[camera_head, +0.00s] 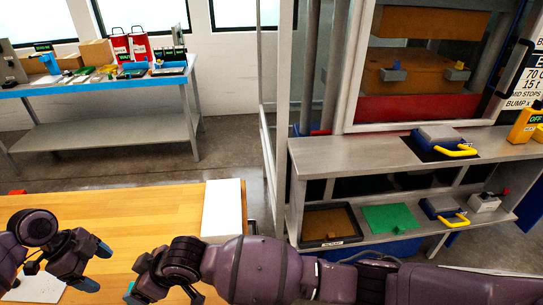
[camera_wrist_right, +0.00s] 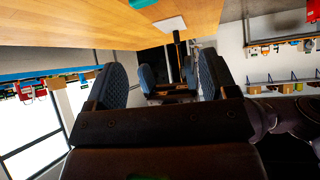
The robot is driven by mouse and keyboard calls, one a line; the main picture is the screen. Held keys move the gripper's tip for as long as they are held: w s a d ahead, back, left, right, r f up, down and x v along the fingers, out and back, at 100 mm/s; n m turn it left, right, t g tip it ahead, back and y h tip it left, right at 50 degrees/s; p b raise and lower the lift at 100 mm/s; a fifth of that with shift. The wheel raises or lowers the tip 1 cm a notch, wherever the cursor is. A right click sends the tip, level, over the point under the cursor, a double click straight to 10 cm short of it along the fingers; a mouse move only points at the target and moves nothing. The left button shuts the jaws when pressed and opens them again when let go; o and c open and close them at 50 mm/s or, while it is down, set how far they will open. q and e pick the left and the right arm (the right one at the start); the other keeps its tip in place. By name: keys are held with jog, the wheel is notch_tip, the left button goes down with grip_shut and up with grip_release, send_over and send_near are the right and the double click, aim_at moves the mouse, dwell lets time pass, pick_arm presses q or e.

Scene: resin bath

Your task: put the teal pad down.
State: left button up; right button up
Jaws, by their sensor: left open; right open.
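A white sheet (camera_head: 222,210) lies on the table's right end; another (camera_head: 35,290) lies at lower left. Right, a steel bench (camera_head: 350,155) has a lower shelf with a brown-filled tray (camera_head: 304,239), a green sheet (camera_head: 388,218) and a yellow-handled block (camera_head: 440,208). A blue-edged bench (camera_head: 110,82) stands behind.

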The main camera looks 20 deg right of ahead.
jog(key=d+f+m+t, duration=0.2)
jog(key=d+m, duration=0.1)
jog(key=d, duration=0.4)
jog(key=d+f+m+t+h, duration=0.1)
jog(key=d+f+m+t, duration=0.1)
jog(key=d, duration=0.5)
jog(key=d+f+m+t+h, duration=0.1)
jog(key=d+f+m+t, duration=0.1)
jog(key=d, duration=0.5)
jog(key=shift+s+d+f+m+t, duration=0.15)
jog(key=shift+d+m+t, duration=0.1)
jog(key=shift+m, duration=0.25)
jog(key=shift+s+d+f+m+t, duration=0.1)
jog(key=shift+m+t, duration=0.15)
jog(key=shift+m, duration=0.25)
jog(key=s+d+f+m+h, duration=0.1)
jog(key=s+d, duration=0.3)
jog(key=d, duration=0.4)
jog(key=s+d+f+m+t+h, duration=0.1)
jog(key=s+d+f+h, duration=0.1)
jog(key=d, duration=0.5)
jog(key=s+d+f+m+h, duration=0.1)
jog(key=s+d+f+h, duration=0.1)
jog(key=s+d+h, duration=0.2)
jog(key=s+d, duration=0.3)
jog(key=d, duration=0.1)
jog(key=shift+d+f, duration=0.15)
jog(key=shift+d, duration=0.2)
pick_arm(q)
jog(key=shift+o, duration=0.5)
